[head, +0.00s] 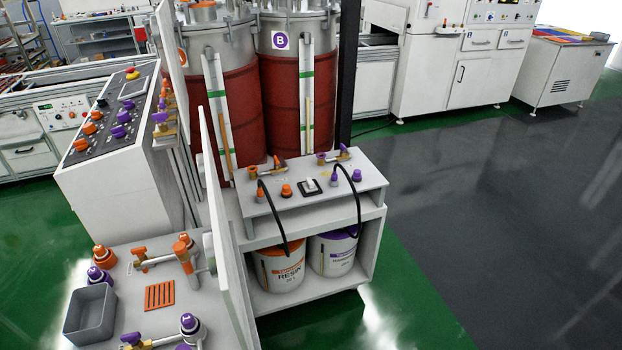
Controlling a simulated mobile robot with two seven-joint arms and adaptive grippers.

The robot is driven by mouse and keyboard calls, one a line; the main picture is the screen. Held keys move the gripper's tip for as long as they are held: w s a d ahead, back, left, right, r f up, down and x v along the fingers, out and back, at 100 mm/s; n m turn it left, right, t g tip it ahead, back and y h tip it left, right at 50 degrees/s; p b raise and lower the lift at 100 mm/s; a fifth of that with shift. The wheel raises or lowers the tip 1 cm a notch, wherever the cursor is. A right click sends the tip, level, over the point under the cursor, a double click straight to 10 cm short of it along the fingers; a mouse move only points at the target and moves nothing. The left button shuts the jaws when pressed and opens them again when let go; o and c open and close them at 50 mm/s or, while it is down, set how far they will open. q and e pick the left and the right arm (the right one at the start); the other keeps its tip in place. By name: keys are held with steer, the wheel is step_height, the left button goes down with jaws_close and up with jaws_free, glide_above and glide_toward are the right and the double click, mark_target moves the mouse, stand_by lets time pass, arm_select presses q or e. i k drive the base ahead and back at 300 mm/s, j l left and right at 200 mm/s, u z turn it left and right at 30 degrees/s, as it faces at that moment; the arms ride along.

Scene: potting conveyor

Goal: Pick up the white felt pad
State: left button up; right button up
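On the grey top of the low bench (335,196) in the middle, a small white piece (310,183) lies in a small black square holder (303,192). It may be the white felt pad, but it is too small for me to tell for sure. Neither of my grippers shows in the head view.
Orange and purple caps, valves and black hoses surround the holder. Resin (280,270) and purple-lidded buckets (332,252) stand on the shelf below. A thin white upright panel (222,215) separates this bench from the front-left table with a grey bin (90,314). Floor at right is clear.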

mark_target(309, 185)
steer(key=i+l+u, duration=0.1)
steer(key=l, duration=0.3)
steer(key=i+l, duration=1.25)
steer(key=i+j, duration=0.6)
steer(key=i, duration=0.2)
steer(key=u, duration=0.75)
